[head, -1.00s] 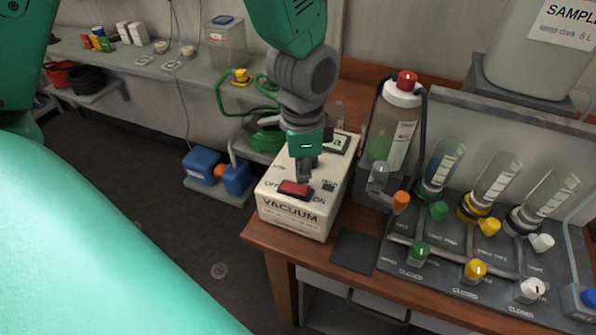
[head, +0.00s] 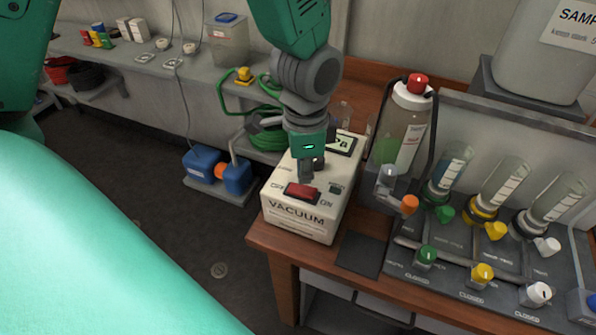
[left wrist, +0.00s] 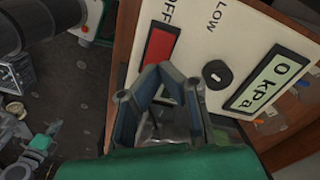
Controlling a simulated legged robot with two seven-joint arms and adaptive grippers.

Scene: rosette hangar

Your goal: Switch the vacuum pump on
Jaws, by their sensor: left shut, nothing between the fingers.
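The vacuum pump box (head: 300,226) is cream coloured, marked VACUUM, and sits at the left end of the wooden bench. Its red rocker switch (head: 301,191) is on the top near the front edge, between OFF on the left and ON on the right. The switch also shows in the left wrist view (left wrist: 160,47). Its tilt is unclear. My left gripper (head: 305,181) points down, shut and empty, just behind the switch. Whether it touches is unclear. A black knob (left wrist: 215,73) and a display (left wrist: 267,80) reading 0 kPa are beside it. My right gripper is out of view.
A red-capped bottle (head: 405,125) stands right of the pump. A valve panel (head: 455,262) with coloured knobs and several tilted glass tubes fills the bench's right. A dark flat pad (head: 361,252) lies in front. Open floor is left of the bench.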

